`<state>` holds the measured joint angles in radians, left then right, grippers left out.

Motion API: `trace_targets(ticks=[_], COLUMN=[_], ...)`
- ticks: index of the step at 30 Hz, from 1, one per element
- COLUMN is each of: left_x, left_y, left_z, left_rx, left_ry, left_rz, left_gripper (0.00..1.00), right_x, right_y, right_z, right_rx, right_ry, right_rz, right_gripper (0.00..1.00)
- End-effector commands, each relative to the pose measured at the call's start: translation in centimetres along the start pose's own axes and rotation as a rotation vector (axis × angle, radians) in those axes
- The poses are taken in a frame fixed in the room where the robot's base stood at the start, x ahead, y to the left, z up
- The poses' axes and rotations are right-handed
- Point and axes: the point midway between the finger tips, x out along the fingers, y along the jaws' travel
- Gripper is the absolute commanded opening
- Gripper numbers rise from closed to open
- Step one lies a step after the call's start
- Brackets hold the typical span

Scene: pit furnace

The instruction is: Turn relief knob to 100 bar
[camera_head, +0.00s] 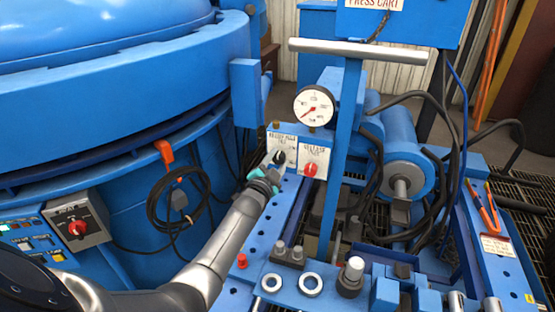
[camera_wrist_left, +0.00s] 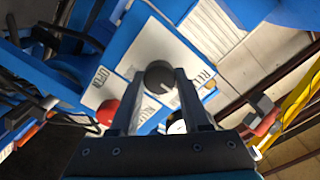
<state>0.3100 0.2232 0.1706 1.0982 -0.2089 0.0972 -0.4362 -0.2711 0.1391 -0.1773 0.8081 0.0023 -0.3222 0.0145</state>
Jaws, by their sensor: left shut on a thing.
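The dark relief knob (camera_head: 279,157) sits on a white label plate (camera_head: 282,140) on the blue press cart, and it also shows in the left wrist view (camera_wrist_left: 160,73). My left gripper (camera_head: 272,167) reaches it from the lower left. In the left wrist view its two fingers are on either side of the knob, shut on it. The white round pressure gauge (camera_head: 314,105) stands above and to the right; its red needle points to the lower left. The numbers are too small to read. My right gripper is not in view.
A red knob (camera_head: 310,170) on its own white plate is just right of the relief knob. A blue upright post with a grey crossbar (camera_head: 358,50) stands right of the gauge. Black hoses (camera_head: 440,110) hang farther right. A large blue furnace (camera_head: 110,80) fills the left.

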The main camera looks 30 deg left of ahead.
Motion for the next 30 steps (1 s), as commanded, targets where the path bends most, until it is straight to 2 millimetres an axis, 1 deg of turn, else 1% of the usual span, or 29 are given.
trace_targets(ticks=[6,17,18,25,30], left_x=[-0.03,-0.03,-0.03,-0.02,-0.01], left_y=[0.13,0.15,0.15,0.09,0.04], left_z=[0.04,0.04,0.04,0.02,0.0], left_rx=[-0.03,-0.034,-0.033,-0.031,-0.031], left_ry=[0.0,0.0,0.0,0.001,0.001], left_rz=[0.003,0.003,0.003,0.002,0.001], left_gripper=[0.0,0.0,0.5,0.76,0.76], right_x=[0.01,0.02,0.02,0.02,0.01], right_y=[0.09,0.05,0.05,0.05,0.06], right_z=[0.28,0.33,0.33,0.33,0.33], right_rx=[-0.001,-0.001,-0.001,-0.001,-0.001], right_ry=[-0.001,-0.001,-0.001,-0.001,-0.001], right_rz=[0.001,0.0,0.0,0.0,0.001], right_gripper=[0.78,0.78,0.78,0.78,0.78])
